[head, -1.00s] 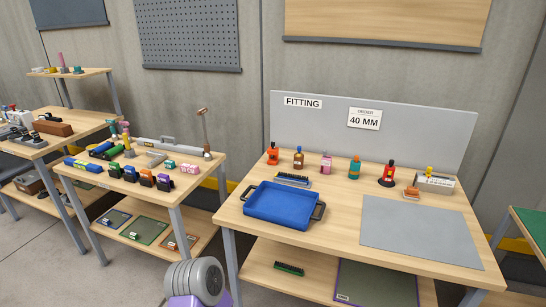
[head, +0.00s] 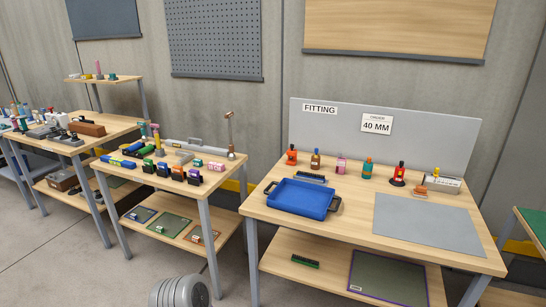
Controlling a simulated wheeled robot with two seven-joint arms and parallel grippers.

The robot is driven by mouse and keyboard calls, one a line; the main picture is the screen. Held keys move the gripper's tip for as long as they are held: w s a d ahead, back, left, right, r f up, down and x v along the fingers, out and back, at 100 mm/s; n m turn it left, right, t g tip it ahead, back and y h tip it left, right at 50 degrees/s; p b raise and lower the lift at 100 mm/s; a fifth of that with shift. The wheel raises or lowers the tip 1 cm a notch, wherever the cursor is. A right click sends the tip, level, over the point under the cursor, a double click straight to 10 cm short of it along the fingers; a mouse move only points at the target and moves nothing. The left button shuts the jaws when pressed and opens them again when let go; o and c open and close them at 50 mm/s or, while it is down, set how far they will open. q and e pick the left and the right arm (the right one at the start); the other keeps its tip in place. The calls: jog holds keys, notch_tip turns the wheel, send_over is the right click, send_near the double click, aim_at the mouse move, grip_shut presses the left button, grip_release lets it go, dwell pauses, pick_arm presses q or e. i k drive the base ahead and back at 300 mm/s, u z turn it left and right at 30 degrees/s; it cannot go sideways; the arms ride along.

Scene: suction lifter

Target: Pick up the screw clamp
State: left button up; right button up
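I cannot make out a screw clamp for certain at this size. Small tools crowd the middle table (head: 112,172). Among them are a blue and green tool (head: 137,149), a yellow-handled piece (head: 158,140) and a row of small black-based blocks (head: 178,172). More small tools stand on the farther left table (head: 98,133), too small to name. Neither of my grippers is in view; a grey ribbed part at the bottom edge seems to be mine.
The fitting table (head: 450,254) at right holds a blue tray (head: 302,197), several bottles, a grey mat (head: 425,222) and a grey panel (head: 400,140) behind. Low shelves hold mats and a green strip (head: 305,261). Grey floor (head: 60,265) is free at lower left.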

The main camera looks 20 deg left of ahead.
aim_at(292, 155)
jog(key=u, duration=0.85)
jog(key=i, duration=1.25)
jog(key=u, duration=0.5)
